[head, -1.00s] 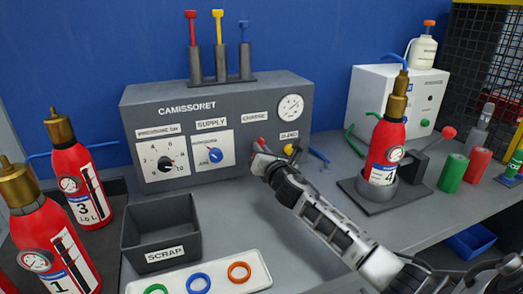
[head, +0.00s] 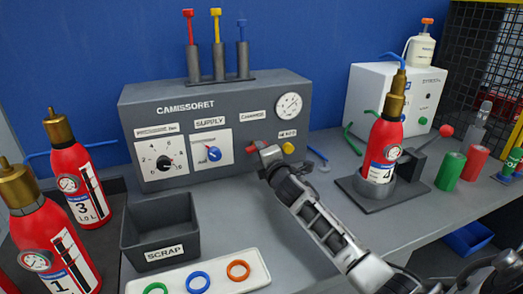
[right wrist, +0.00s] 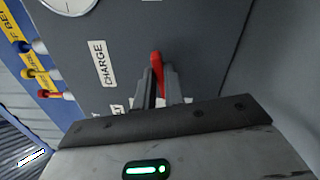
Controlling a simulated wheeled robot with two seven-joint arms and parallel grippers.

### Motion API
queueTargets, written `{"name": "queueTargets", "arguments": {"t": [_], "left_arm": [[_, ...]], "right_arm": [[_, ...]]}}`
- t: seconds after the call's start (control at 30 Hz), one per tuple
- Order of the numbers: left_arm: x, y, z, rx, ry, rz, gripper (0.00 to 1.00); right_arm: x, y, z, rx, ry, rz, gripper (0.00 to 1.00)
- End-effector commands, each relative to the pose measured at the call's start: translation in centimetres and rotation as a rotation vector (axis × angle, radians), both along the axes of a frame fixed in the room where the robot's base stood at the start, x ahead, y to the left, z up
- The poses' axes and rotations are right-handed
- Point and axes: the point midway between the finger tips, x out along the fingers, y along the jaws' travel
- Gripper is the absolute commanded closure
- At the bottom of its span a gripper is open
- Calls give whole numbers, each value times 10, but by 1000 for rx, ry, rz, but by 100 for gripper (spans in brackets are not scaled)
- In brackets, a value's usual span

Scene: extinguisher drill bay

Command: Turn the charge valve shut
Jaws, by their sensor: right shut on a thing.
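The grey charging panel (head: 225,120) stands against the blue wall with labels for supply and charge. The charge valve's red handle (head: 251,148) sits below the charge label, mostly hidden behind my right gripper (head: 261,152). In the right wrist view the red handle (right wrist: 156,62) sticks up between the two fingers of my right gripper (right wrist: 161,85), which is shut on it. The charge label (right wrist: 101,63) is just left of the fingers there. My left gripper is not in view.
A yellow knob (head: 288,148) is close to the right of my gripper. A gauge (head: 289,106) is above. A blue supply knob (head: 214,153), a scrap bin (head: 160,232) and a ring tray (head: 258,275) lie to the left. Extinguisher 4 (head: 382,150) stands in a holder at right.

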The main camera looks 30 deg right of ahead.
Motion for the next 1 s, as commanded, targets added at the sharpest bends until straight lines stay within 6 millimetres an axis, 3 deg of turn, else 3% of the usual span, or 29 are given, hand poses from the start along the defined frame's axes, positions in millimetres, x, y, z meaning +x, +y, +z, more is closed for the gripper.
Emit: {"name": "queueTargets", "arguments": {"t": [0.4, 1.0], "left_arm": [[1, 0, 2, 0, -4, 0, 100], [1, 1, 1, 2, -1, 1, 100]], "right_arm": [[0, 0, -3, 208, -48, 1, 100], [0, 0, -3, 244, -55, 0, 100]]}}
